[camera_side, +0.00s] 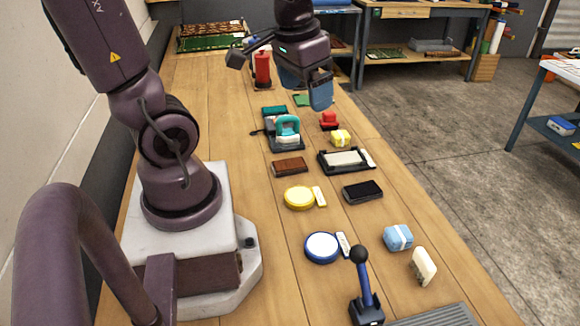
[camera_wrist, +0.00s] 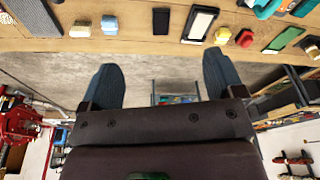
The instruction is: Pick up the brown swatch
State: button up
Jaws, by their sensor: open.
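The brown swatch (camera_side: 289,167) lies flat on the wooden table (camera_side: 375,210) in the side view, between a teal-handled tool and a yellow disc. I do not make it out in the wrist view. My gripper (camera_side: 320,94) is up above the far part of the table, beyond the swatch and to its right in the side view. In the wrist view its two blue-grey fingers (camera_wrist: 160,66) stand wide apart with nothing between them. It is open and well clear of the swatch.
Around the swatch are the teal-handled tool (camera_side: 287,130), a black-framed white pad (camera_side: 344,160), a dark block (camera_side: 362,191) and the yellow disc (camera_side: 299,197). Red (camera_side: 329,120) and yellow (camera_side: 340,138) pieces stand farther back. A blue lever (camera_side: 366,295) rises at the front.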

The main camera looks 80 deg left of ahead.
jog(key=a+f+n+g, duration=0.1)
jog(key=a+f+g, duration=0.1)
jog(key=a+f, duration=0.7)
jog(key=m, duration=0.4)
send_over(290, 164)
jog(key=shift+h, duration=0.4)
jog(key=f, duration=1.5)
jog(key=shift+s+a, duration=0.1)
jog(key=shift+a, duration=0.3)
jog(key=f, duration=0.4)
jog(key=shift+d+f, duration=0.1)
jog(key=shift+d, duration=0.3)
jog(key=shift+f, duration=0.45)
jog(key=c, duration=1)
